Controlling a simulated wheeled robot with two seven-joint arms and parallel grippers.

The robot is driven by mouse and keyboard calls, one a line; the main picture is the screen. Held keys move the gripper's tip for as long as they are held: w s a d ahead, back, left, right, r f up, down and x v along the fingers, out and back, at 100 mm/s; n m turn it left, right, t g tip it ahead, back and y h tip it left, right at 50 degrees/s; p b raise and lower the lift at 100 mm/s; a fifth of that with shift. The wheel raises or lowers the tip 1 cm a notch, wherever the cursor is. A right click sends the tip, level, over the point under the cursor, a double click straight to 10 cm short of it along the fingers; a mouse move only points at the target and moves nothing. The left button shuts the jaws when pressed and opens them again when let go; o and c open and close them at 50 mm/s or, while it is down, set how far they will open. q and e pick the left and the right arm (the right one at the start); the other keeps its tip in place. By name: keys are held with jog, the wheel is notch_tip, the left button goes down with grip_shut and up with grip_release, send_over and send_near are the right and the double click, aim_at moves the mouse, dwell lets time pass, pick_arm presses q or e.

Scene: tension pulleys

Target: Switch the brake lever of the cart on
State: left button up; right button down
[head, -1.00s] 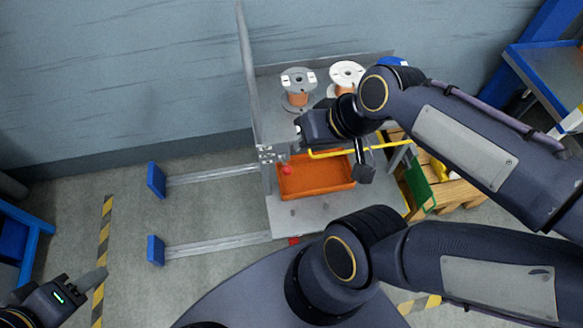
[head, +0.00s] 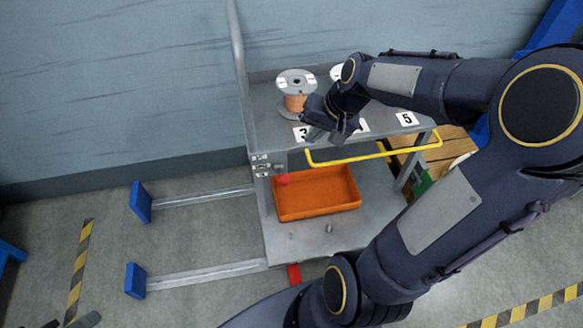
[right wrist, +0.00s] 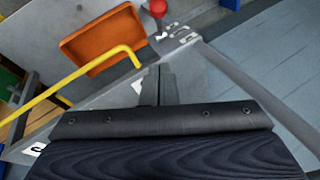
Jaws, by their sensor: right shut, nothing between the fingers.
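The cart (head: 350,215) stands by the wall. At its upper left corner post is a short lever with a red ball knob (head: 283,180), beside small label plates (head: 261,165). The red knob also shows at the top of the right wrist view (right wrist: 158,7). My right gripper (head: 318,134) is shut and empty. It is over the cart's top shelf edge, above and right of the knob, and apart from it. Its fingers (right wrist: 155,85) point toward the lever side in the right wrist view. Only a tip of my left gripper (head: 86,320) shows at the lower left.
A yellow bar (head: 345,160) runs along the shelf front, close to my right gripper. An orange bin (head: 318,193) sits on the lower deck. A wire spool (head: 296,92) stands on the shelf. A red part (head: 294,274) is at the deck's near edge. Blue-ended rails (head: 202,198) extend left.

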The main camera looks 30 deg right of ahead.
jog(key=shift+f, duration=0.1)
jog(key=b, duration=0.3)
send_near(281, 173)
jog(key=d, duration=0.1)
pick_arm(q)
notch_tip(281, 173, down, 4)
jog(key=shift+f+b, duration=0.15)
jog(key=shift+b, duration=0.5)
pick_arm(e)
jog(key=a+f, duration=0.2)
jog(key=shift+s+a+f, duration=0.1)
jog(key=shift+f, duration=0.3)
